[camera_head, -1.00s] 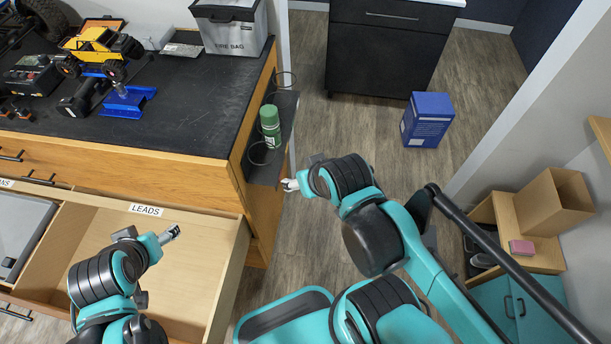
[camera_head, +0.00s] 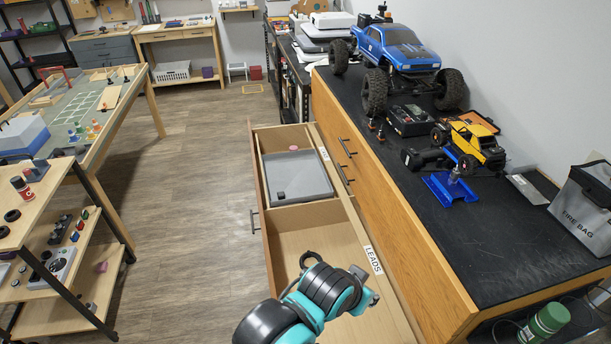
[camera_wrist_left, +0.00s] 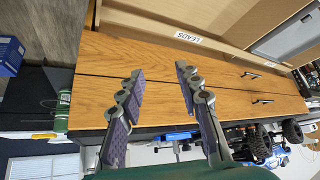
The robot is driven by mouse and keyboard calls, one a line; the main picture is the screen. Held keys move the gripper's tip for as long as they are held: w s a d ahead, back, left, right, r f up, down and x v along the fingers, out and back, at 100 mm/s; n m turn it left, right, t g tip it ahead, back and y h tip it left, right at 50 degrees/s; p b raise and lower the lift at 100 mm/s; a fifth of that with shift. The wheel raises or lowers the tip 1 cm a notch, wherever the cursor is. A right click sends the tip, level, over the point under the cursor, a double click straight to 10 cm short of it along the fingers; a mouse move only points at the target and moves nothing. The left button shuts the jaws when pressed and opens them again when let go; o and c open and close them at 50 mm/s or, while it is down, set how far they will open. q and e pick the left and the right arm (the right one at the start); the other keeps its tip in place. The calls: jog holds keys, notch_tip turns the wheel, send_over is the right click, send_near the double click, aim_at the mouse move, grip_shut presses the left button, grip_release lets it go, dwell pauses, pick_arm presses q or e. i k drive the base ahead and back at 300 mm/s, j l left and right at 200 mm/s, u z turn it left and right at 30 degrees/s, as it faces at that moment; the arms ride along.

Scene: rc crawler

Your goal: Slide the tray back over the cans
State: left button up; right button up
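The grey tray (camera_head: 308,178) sits in the far part of an open wooden drawer (camera_head: 285,215), with a small dark handle or block on its near left corner. It shows partly in the left wrist view (camera_wrist_left: 288,38). My left gripper (camera_head: 368,284) is over the near, bare compartment, apart from the tray. In the left wrist view its fingers (camera_wrist_left: 160,72) are spread with nothing between them. My right gripper is out of view.
A green bottle (camera_head: 548,320) stands at lower right. Shelves (camera_head: 60,270) are left; the floor between is clear.

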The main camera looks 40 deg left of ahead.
aim_at(294, 177)
jog(key=u, duration=1.5)
jog(key=k, duration=0.6)
jog(key=i+j+z, duration=0.1)
jog(key=z, duration=1.35)
jog(key=i+j, duration=0.1)
jog(key=j, duration=0.6)
jog(key=i+j, duration=0.1)
jog(key=j, duration=0.65)
jog(key=i+j, duration=0.1)
jog(key=j, duration=0.6)
jog(key=i+j, duration=0.1)
jog(key=j, duration=0.65)
jog(key=i+j, duration=0.1)
jog(key=j, duration=0.6)
jog(key=i+j, duration=0.1)
jog(key=j, duration=0.65)
